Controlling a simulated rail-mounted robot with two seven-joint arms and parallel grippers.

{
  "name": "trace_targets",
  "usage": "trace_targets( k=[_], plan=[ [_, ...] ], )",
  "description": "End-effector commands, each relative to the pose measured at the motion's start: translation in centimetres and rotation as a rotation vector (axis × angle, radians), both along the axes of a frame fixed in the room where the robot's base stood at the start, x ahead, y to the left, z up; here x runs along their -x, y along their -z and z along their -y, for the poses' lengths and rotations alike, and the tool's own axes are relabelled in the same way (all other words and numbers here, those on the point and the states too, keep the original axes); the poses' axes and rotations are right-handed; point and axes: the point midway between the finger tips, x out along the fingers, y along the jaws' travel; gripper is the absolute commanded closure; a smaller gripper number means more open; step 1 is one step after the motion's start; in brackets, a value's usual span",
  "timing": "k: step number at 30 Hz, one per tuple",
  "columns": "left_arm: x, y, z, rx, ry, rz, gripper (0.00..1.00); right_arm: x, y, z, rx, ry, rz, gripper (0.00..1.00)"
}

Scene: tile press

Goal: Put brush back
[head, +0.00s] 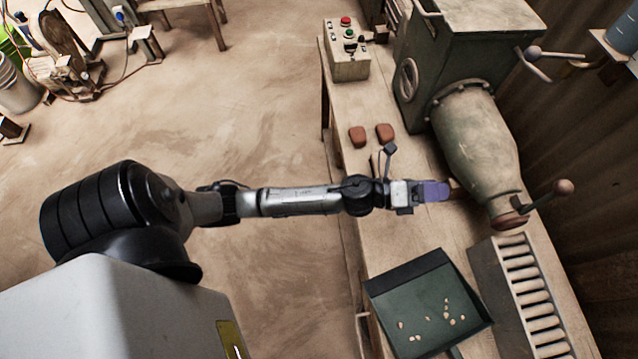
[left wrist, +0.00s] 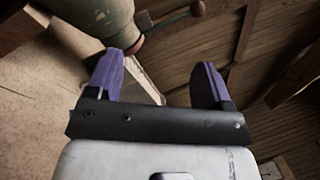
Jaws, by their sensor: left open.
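My left gripper (head: 436,191) has purple fingers and is over the workbench, beside the green press barrel (head: 478,135). In the left wrist view, its fingers (left wrist: 160,68) stand apart with nothing held between them. A small brown piece (head: 456,189) shows just past the fingertips in the head view; I cannot tell what it is. I cannot make out a brush with certainty in either view. My right gripper is not in view.
A dark green tray (head: 395,312) with several pale bits lies at the bench front, beside a roller rack (head: 487,283). Two reddish-brown blocks (head: 357,136) (head: 384,132) and a button box (head: 347,55) are farther back. A knobbed handle (head: 548,196) juts from the barrel's end.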

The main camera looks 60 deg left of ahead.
Motion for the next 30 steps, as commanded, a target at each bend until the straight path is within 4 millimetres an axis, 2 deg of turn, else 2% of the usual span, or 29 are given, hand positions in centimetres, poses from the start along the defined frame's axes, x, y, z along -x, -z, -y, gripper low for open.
trace_targets(
  k=[1,5,8,9,12,15,18,22,25,30],
  plan=[
    [1.1,0.7,-0.9,0.158,-0.084,-0.106,0.26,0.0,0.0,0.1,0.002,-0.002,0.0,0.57],
    [4.4,3.7,-4.1,0.569,-0.326,-0.405,0.26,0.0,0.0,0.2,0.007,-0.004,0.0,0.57],
    [8.3,6.9,-5.8,0.858,-0.516,-0.639,0.26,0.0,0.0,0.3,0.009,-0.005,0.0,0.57],
    [10.1,8.1,-6.3,0.963,-0.593,-0.729,0.26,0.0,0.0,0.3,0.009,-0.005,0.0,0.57],
    [15.0,10.8,-6.7,1.188,-0.78,-0.941,0.26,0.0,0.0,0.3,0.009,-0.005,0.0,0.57],
    [19.8,12.6,-6.5,1.352,-0.951,-1.118,0.26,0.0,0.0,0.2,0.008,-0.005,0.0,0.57],
    [23.8,13.5,-6.0,1.462,-1.095,-1.257,0.26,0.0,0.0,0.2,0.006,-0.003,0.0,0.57],
    [27.5,13.8,-5.4,1.539,-1.228,-1.376,0.26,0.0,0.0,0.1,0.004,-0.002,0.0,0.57],
    [29.0,13.9,-5.2,1.565,-1.285,-1.425,0.26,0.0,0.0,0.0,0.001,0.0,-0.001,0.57],
    [29.7,13.9,-5.0,1.577,-1.314,-1.448,0.26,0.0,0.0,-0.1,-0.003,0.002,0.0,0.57]
  ],
)
